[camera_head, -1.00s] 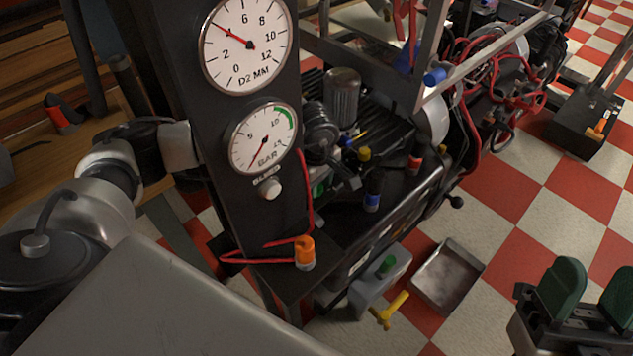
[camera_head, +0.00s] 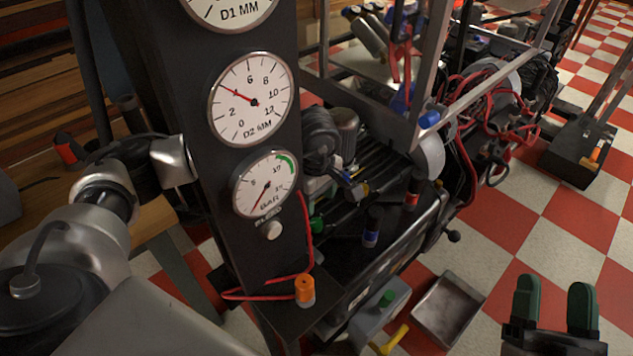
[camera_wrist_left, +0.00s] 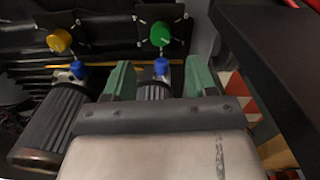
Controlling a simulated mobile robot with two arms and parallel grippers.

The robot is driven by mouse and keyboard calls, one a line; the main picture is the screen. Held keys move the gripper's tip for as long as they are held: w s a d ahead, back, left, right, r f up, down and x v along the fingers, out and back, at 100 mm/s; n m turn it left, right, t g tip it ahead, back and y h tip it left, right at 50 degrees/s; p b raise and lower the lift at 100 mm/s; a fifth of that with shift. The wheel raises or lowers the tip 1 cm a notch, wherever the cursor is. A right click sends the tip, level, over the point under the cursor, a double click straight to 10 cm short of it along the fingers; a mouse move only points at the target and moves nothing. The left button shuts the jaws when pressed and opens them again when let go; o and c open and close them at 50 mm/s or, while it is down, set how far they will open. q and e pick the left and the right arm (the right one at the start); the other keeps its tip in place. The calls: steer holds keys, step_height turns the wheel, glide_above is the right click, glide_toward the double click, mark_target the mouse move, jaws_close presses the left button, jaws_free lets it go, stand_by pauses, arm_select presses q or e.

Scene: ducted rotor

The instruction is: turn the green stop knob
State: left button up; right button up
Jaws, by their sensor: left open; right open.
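The green stop knob (camera_wrist_left: 160,33) is a round bright green knob on a dark plate in the left wrist view. My left gripper (camera_wrist_left: 160,72) is open, its green fingers either side of a line toward the knob; the knob is beyond the fingertips and apart from them. In the head view my left arm goes behind the gauge column, which hides most of that gripper. A small green patch (camera_head: 317,222) shows beside the column; I cannot tell whether it is the knob or a finger. My right gripper (camera_head: 555,292) is open and empty above the floor.
A yellow knob (camera_wrist_left: 60,40) is left of the green one. Blue caps (camera_wrist_left: 161,67) and ribbed cylinders lie by the fingers. The gauge column (camera_head: 215,190) stands beside the machine. An orange cap (camera_head: 304,291), red hose, grey green-capped box (camera_head: 375,315) and metal tray (camera_head: 448,308) are near.

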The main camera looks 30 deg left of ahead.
arm_select(q)
step_height(320, 180, up, 3)
steer(key=shift+f, duration=0.1)
arm_select(e)
steer(key=shift+w+d+f+g+h, duration=0.1)
steer(key=shift+w+f+g+h, duration=0.15)
steer(key=shift+f+g, duration=0.3)
steer(key=shift+w+f+g+h, duration=0.25)
steer(key=shift+f+g, duration=0.2)
steer(key=shift+f, duration=0.15)
